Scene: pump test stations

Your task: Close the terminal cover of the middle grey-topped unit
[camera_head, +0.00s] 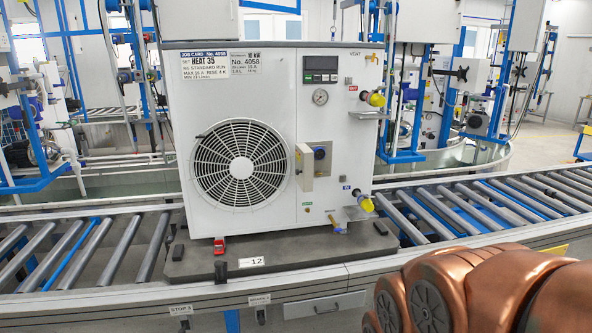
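One white unit (182,190) with a thin grey top edge (270,44) stands upright on a dark pallet on the roller line. I cannot tell from this view alone whether it is the middle one. Right of its fan grille, a small light-coloured terminal cover (305,168) stands out from the front panel, apparently open. My gripper is not in view; only copper-coloured links of my arm show at the lower right, in front of the conveyor.
Yellow-capped fittings (376,99) and a lower one (366,205) stick out on the unit's right side, with small metal shelves. A gauge (320,97) sits above the cover. Rollers (460,210) right of the unit are clear. Blue-framed stations stand behind.

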